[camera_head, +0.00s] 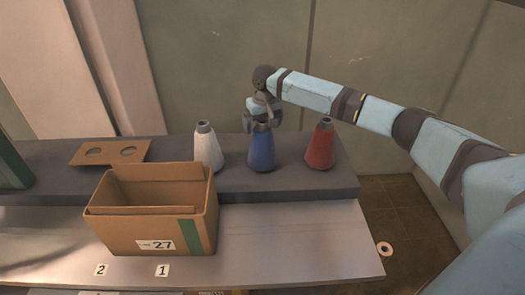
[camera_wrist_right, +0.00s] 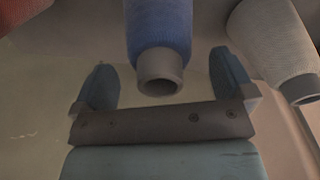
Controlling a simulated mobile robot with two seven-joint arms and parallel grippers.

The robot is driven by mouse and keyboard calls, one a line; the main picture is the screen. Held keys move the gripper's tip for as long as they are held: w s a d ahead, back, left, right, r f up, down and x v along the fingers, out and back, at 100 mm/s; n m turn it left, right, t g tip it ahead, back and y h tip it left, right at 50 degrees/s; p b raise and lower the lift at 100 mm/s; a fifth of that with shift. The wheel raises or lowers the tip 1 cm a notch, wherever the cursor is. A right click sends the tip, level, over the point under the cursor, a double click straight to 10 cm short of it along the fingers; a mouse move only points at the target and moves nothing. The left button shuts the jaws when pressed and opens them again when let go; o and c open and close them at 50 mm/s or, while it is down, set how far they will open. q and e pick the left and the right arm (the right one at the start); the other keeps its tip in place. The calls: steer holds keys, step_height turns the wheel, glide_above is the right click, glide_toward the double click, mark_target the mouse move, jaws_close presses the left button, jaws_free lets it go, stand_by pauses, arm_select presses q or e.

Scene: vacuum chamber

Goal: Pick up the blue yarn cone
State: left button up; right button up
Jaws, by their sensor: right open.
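The blue yarn cone (camera_head: 262,152) stands upright on the grey raised shelf, between a white cone and a red cone. My right gripper (camera_head: 262,122) is directly above it, pointing down, with its fingers around the cone's top in the head view. In the right wrist view the cone (camera_wrist_right: 160,35) and its grey tip lie between the two open fingers of my right gripper (camera_wrist_right: 160,85). A gap shows on each side of the tip, and neither finger visibly touches it. My left gripper is not in view.
The white cone (camera_head: 207,150) stands left and the red cone (camera_head: 321,147) right, both close by. An open cardboard box (camera_head: 150,232) labelled 27 sits in front on the lower bench. A cardboard piece with two holes (camera_head: 110,152) lies on the grey shelf (camera_head: 300,188).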

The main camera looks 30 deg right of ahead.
steer(key=shift+w+f, duration=0.1)
steer(key=shift+f, duration=0.8)
steer(key=shift+c, duration=0.5)
steer(key=c, duration=1.5)
steer(key=shift+o, duration=0.2)
steer(key=shift+r, duration=0.15)
